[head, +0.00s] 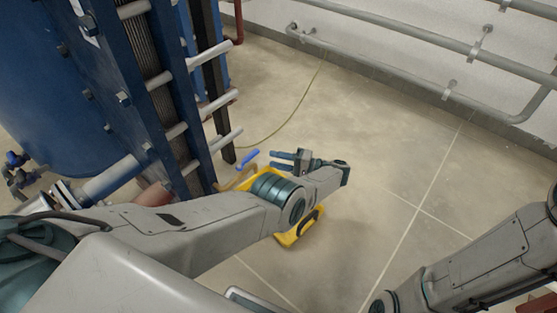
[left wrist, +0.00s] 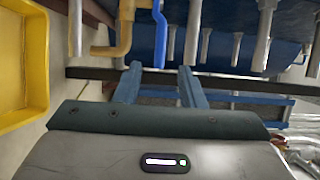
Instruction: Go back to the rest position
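The plate exchanger (head: 118,75) stands at the upper left of the head view, with blue end plates, a stack of thin plates and long pale tie rods. My left gripper (head: 279,160) is to the right of its lower end, above the floor. In the left wrist view its two blue fingers (left wrist: 160,72) are apart with nothing between them. A blue valve handle (head: 248,160) is just left of the gripper; it also shows beyond the fingers in the left wrist view (left wrist: 159,32). My right arm enters at the lower right; its gripper is out of view.
A brass-coloured pipe (head: 232,180) runs by the valve handle. A yellow bin (head: 298,232) is partly hidden under my left arm; it shows at the left wrist view's left edge (left wrist: 42,60). Grey wall pipes (head: 400,75) line the back. The floor (head: 385,140) between is clear.

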